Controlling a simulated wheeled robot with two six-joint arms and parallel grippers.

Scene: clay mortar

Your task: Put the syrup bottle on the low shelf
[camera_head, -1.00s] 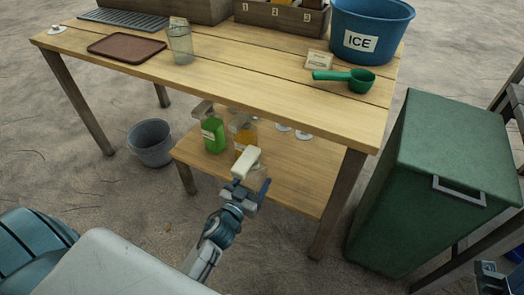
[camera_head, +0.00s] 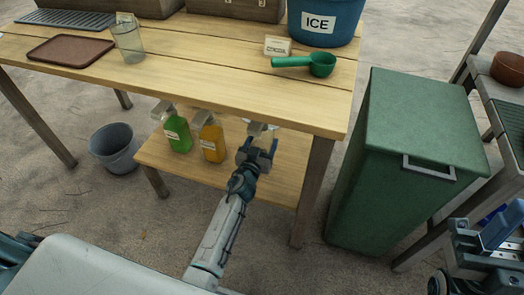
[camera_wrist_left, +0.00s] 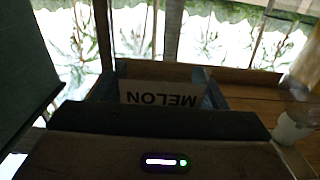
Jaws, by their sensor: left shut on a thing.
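My left gripper (camera_head: 257,150) is shut on a syrup bottle (camera_head: 267,133), mostly hidden by the jaws and tabletop edge. In the left wrist view the bottle's white label (camera_wrist_left: 160,92) reads MELON, upside down, between the blue fingers. The gripper is at the low shelf (camera_head: 225,178), under the table and right of the orange bottle. I cannot tell whether the bottle touches the shelf. A green bottle (camera_head: 178,134) and an orange bottle (camera_head: 211,142) stand on the shelf's left part. My right gripper (camera_head: 490,243) shows partly at the right edge; its jaws are unclear.
The tabletop (camera_head: 200,65) overhangs the shelf, with a table leg (camera_head: 312,190) at its right. A green bin (camera_head: 400,165) stands right of the table and a grey bucket (camera_head: 114,148) left. A green scoop (camera_head: 310,64) and ice bucket (camera_head: 325,22) sit above.

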